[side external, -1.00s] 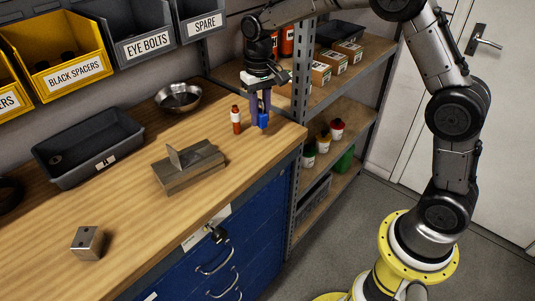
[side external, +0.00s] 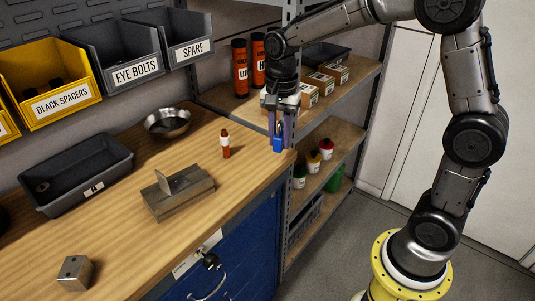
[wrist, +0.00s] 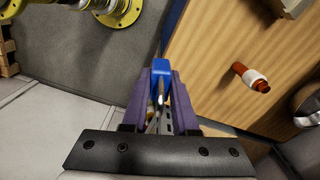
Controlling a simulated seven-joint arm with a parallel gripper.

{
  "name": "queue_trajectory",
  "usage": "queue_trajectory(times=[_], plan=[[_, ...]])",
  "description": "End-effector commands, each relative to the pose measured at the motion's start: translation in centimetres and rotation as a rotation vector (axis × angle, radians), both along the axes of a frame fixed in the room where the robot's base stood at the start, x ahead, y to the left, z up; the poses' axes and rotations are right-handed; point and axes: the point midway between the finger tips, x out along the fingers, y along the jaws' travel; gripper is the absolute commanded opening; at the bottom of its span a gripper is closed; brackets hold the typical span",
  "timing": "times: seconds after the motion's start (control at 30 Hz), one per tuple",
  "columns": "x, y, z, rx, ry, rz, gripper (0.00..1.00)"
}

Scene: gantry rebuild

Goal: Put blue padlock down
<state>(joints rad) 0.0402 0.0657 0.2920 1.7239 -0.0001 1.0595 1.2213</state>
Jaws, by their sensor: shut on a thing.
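The blue padlock (side external: 279,144) is held upright between the purple fingers of my gripper (side external: 281,128), at the right end of the wooden workbench (side external: 110,235). In the wrist view, the padlock (wrist: 160,70) shows between the fingertips of my gripper (wrist: 160,85), with a metal shackle between the fingers. There it appears over the edge of the bench, with grey floor to the left. I cannot tell whether the padlock touches the bench top or hangs just above it.
A red bottle with a white band (side external: 226,144) stands left of my gripper. A metal bowl (side external: 168,122), a grey tray (side external: 82,178), a vise-like block (side external: 178,192) and a steel cube (side external: 75,273) lie on the bench. A shelf rack (side external: 335,140) stands right beside it.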

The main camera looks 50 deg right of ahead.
Motion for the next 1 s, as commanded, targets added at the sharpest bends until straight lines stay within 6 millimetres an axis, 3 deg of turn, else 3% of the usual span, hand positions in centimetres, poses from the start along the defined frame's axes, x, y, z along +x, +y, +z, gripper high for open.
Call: queue_trajectory(times=[0.2,0.37,0.77,0.87,1.0], plan=[[-5.1,-1.3,3.3,0.001,-0.005,-0.329,0.0],[-7.1,-2.0,5.1,0.0,-0.002,-0.38,0.0],[-7.1,-2.3,5.6,0.0,0.001,-0.387,0.0],[-6.4,-2.4,5.2,0.0,0.002,-0.387,0.0],[-3.7,-2.7,4.0,0.0,0.004,-0.386,0.0]])
